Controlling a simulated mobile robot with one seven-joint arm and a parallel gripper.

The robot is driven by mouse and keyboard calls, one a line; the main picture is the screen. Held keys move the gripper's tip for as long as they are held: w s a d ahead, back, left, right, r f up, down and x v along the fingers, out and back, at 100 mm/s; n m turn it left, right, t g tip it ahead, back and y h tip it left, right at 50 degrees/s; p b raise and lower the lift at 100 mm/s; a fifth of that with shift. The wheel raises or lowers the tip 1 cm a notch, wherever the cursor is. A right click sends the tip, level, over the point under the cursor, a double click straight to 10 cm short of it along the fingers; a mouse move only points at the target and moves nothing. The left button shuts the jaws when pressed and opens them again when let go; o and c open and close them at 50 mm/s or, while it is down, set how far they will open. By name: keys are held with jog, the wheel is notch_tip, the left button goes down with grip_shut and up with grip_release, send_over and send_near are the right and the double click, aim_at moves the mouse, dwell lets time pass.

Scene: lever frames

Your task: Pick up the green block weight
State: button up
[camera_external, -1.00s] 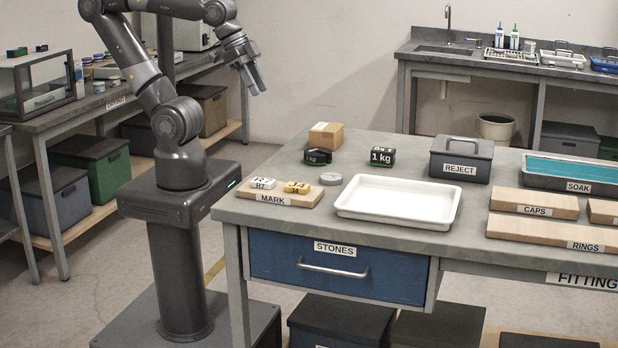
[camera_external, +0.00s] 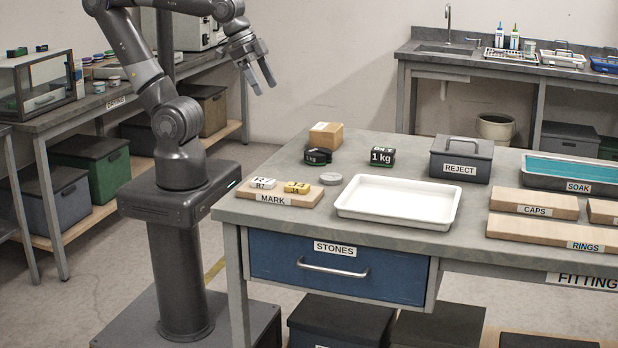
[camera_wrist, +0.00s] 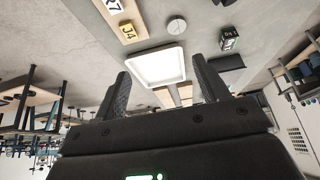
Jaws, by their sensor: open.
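The green block weight (camera_external: 382,157) is a small dark block with a green edge and a white "1 kg" label. It stands upright on the grey workbench (camera_external: 330,212), behind the white tray. In the wrist view the block (camera_wrist: 229,40) shows at the upper right, beside the tray. My gripper (camera_external: 264,88) is open and empty in the air, left of the bench's back edge and well above the block. In the wrist view the two fingers of my gripper (camera_wrist: 163,85) stand apart with nothing between them.
A grey disc (camera_external: 330,179) lies in front. The REJECT box (camera_external: 461,160) is close on the right. The white tray (camera_external: 350,213) is empty. The MARK board (camera_external: 262,194) holds two small labelled blocks.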

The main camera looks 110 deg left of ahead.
jog(key=w+a+g, duration=0.2)
jog(key=w+a, duration=0.2)
jog(key=w, duration=0.5)
jog(key=g, duration=0.3)
send_over(384, 149)
notch_tip(384, 149, down, 12)
notch_tip(384, 149, down, 11)
jog(key=shift+s+a+r, duration=0.1)
jog(key=shift+r, duration=0.05)
jog(key=shift+c, duration=0.4)
grip_shut()
jog(key=shift+r, duration=0.1)
